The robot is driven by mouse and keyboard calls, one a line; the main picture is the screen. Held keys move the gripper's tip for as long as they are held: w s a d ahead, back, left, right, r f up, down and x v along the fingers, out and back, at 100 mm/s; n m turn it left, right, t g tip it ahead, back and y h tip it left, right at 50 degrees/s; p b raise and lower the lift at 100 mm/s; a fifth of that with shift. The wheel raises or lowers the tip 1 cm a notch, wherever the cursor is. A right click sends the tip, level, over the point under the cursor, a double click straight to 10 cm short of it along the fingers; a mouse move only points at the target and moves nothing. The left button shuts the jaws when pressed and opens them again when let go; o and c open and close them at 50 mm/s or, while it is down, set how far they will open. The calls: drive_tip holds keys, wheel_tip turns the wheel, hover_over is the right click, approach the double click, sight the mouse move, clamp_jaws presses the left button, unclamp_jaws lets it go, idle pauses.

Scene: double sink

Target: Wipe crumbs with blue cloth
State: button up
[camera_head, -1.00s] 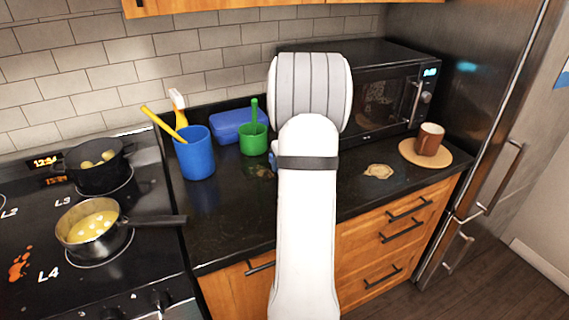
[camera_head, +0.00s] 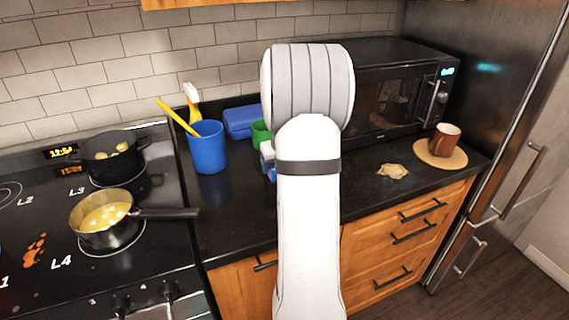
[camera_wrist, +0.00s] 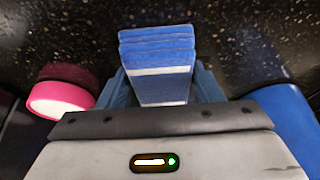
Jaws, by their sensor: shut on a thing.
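The blue cloth (camera_wrist: 157,62), folded with white bands, is between the fingers of my gripper (camera_wrist: 163,88) in the wrist view. The gripper is shut on it, above or at the dark speckled counter; I cannot tell if the cloth touches it. In the head view my arm hides most of the gripper, and only a small blue and white part shows at the arm's left edge. A beige patch (camera_head: 393,171), perhaps crumbs, lies on the counter right of my arm. Pale flecks near the cloth in the wrist view may be crumbs or stone speckle.
A blue cup (camera_head: 208,147) with utensils, a green cup (camera_head: 260,133) and a blue box (camera_head: 241,121) stand left of my arm. A microwave (camera_head: 395,95) and a mug (camera_head: 445,140) on a round mat are right. A pink and white thing (camera_wrist: 62,98) is beside the gripper.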

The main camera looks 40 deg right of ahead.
sight(262, 174)
drive_tip(key=shift+w+a+f, duration=0.1)
drive_tip(key=shift+w+a, duration=0.1)
drive_tip(key=shift+a, duration=0.55)
drive_tip(key=shift+w+a+r, duration=0.1)
drive_tip(key=shift+w+a, duration=0.15)
drive_tip(key=shift+a, duration=0.55)
drive_tip(key=shift+w+a+f, duration=0.1)
drive_tip(key=shift+w+a, duration=0.1)
drive_tip(key=shift+a, duration=0.55)
drive_tip(key=shift+b, duration=0.3)
drive_tip(key=shift+d, duration=0.1)
drive_tip(key=shift+s+d+b, duration=0.3)
drive_tip(key=shift+d, duration=0.7)
drive_tip(key=shift+s+d+b, duration=0.25)
drive_tip(key=shift+d+b, duration=0.05)
drive_tip(key=shift+d, duration=0.65)
drive_tip(key=shift+s+d+b, duration=0.25)
drive_tip(key=shift+d, duration=0.5)
drive_tip(key=shift+s+d+b, duration=0.2)
drive_tip(key=shift+d+b, duration=0.05)
drive_tip(key=shift+d, duration=0.45)
drive_tip(key=shift+s+d+b, duration=0.1)
drive_tip(key=shift+s+d, duration=0.15)
drive_tip(key=shift+d, duration=0.55)
drive_tip(key=shift+s+d+b, duration=0.1)
drive_tip(key=shift+s+d, duration=0.1)
drive_tip(key=shift+d, duration=0.55)
drive_tip(key=shift+s+d+b, duration=0.1)
drive_tip(key=shift+s+d, duration=0.15)
drive_tip(key=shift+d, duration=0.55)
